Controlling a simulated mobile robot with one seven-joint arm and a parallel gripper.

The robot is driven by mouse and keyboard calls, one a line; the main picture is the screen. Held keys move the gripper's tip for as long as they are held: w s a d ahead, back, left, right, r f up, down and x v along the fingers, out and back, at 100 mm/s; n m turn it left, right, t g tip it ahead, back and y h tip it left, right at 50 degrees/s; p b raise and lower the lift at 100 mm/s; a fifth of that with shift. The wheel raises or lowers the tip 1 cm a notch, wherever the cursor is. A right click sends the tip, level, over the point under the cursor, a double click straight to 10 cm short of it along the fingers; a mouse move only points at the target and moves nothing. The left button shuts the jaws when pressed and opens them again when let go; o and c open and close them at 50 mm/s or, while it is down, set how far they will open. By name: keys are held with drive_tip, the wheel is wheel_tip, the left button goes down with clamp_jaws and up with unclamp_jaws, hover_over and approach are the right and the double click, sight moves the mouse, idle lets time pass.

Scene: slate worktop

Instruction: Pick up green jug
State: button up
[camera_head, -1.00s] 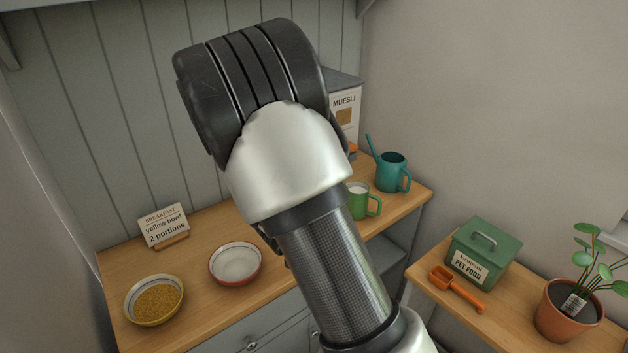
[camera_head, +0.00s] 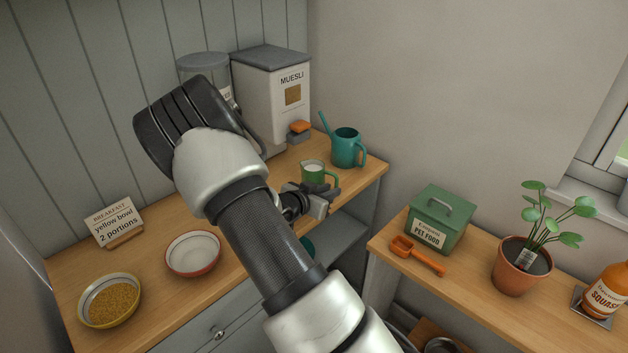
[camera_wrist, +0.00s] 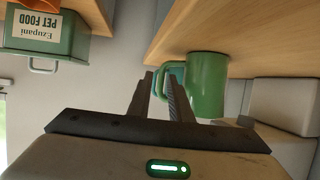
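The green jug (camera_head: 314,174) stands upright near the right end of the wooden counter, with pale contents and its handle to the right. In the wrist view the jug (camera_wrist: 208,84) appears upside down, just beyond the fingertips, with its handle toward them. My gripper (camera_head: 328,197) is at the jug's front right side, close to the handle. In the wrist view my gripper (camera_wrist: 160,78) has a gap between its fingers and is open. The fingertips overlap the handle in that view; I cannot tell whether they touch it.
A teal watering can (camera_head: 346,148) stands just behind the jug. The muesli box (camera_head: 275,95) and an orange-topped item (camera_head: 299,131) are behind to the left. A red-rimmed bowl (camera_head: 193,253) and a yellow bowl (camera_head: 110,300) sit left. A green pet food tin (camera_head: 440,216) is on the right-hand shelf.

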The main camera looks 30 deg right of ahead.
sight(336, 186)
drive_tip(key=x, duration=0.5)
drive_tip(key=shift+w+d+r, duration=0.1)
drive_tip(key=shift+w, duration=0.1)
clamp_jaws()
drive_tip(key=shift+r, duration=0.1)
idle(1.1)
